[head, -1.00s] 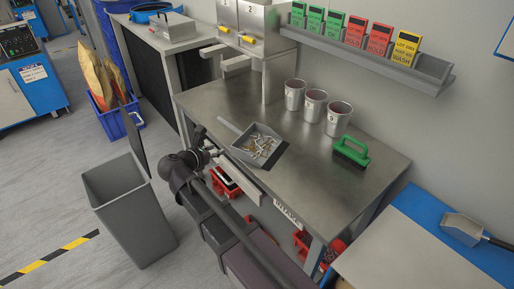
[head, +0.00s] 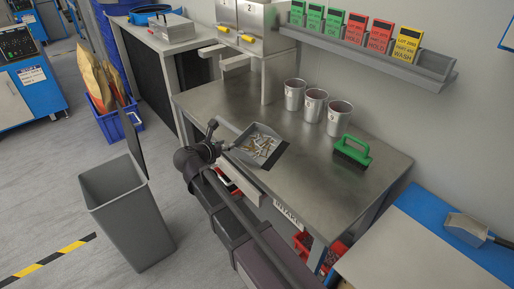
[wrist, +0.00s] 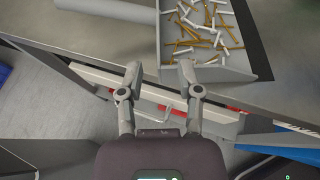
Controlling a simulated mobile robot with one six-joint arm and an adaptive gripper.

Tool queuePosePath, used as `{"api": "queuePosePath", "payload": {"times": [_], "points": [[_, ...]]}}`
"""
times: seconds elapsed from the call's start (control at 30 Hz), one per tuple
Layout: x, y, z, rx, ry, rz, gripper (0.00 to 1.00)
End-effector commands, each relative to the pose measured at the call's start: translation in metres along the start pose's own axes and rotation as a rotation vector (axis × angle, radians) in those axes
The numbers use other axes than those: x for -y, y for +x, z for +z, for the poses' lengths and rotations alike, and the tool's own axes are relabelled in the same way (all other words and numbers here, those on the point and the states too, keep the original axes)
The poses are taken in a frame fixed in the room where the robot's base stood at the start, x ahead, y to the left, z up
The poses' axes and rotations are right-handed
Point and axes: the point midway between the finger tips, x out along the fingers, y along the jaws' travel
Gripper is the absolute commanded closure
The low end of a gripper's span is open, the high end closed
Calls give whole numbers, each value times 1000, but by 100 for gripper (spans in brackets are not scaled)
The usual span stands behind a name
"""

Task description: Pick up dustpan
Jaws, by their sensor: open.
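The dustpan (head: 246,157) is a grey pan on the steel table near its front edge. It holds many small white and brass-coloured pieces. Its grey round handle (wrist: 105,8) points left in the wrist view, where the pan (wrist: 205,74) fills the upper right. My gripper (head: 221,137) is at the front edge of the table, just left of the pan. In the wrist view my gripper (wrist: 160,67) is open and empty. Its fingertips are near the pan's front left corner, below the handle; I cannot tell whether they touch the pan.
A grey bin (head: 130,215) stands on the floor at left. Red trays lie under the table. A metal scoop (head: 465,229) lies at right.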

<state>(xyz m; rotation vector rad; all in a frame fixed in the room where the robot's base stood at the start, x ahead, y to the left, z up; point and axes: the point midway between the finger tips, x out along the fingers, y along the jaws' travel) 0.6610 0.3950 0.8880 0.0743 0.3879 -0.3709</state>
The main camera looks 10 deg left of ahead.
Motion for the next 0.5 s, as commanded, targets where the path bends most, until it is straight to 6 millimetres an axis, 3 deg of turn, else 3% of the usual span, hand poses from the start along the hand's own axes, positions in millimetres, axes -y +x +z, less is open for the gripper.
{"api": "queuePosePath", "payload": {"times": [0.17, 0.5], "points": [[0, 16, -1, 0, 0, 0, 54], [0, 18, 0, 0, 0, 1, 54]]}}
